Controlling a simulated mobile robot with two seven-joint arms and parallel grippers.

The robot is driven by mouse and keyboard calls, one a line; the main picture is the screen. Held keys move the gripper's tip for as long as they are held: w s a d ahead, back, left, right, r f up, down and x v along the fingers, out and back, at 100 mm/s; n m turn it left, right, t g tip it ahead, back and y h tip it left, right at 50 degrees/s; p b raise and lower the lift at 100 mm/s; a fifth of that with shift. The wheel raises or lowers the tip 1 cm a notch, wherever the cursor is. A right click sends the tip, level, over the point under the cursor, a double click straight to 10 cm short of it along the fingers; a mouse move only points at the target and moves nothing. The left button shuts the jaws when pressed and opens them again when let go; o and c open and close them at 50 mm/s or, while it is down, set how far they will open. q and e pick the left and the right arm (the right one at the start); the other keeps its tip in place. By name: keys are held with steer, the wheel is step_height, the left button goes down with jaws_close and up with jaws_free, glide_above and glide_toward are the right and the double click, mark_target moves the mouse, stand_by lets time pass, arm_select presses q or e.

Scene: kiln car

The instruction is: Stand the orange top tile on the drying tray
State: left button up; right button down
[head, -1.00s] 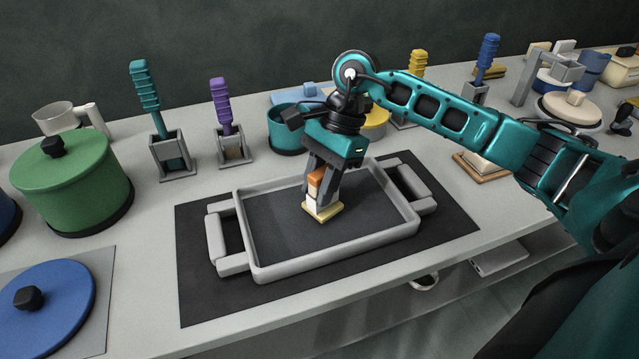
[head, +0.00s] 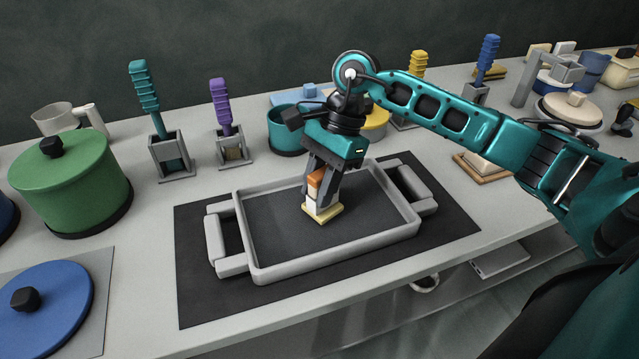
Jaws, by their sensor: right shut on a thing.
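The orange top tile (head: 316,180) is between the fingers of my right gripper (head: 322,190), over the drying tray. My right gripper is shut on it and points down. Below the orange part are a white part (head: 313,202) and a pale yellow base (head: 323,214). The base appears to be at the tray floor; I cannot tell whether it touches. The fingers hide part of the piece. The grey drying tray (head: 335,262) has a low rim, a dark floor and a handle at each end. My left gripper is not in view.
The tray lies on a dark mat (head: 200,307). A green lidded pot (head: 72,190) and a blue lid (head: 55,300) are at the left. Tools in grey holders (head: 172,158) and a teal pot (head: 284,132) stand behind the tray. The tray floor around the piece is clear.

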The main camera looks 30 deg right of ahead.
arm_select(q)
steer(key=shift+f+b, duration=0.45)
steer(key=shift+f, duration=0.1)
arm_select(e)
steer(key=shift+f, duration=0.5)
steer(key=c, duration=0.8)
jaws_free()
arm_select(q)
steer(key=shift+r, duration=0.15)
arm_select(e)
steer(key=shift+d+r, duration=0.1)
steer(key=shift+r, duration=0.05)
arm_select(q)
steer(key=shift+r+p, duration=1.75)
steer(key=shift+p, duration=0.1)
arm_select(e)
steer(key=shift+v, duration=3.85)
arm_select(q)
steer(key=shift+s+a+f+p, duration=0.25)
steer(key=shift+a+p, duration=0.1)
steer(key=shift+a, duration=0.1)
arm_select(e)
steer(key=v, duration=1.3)
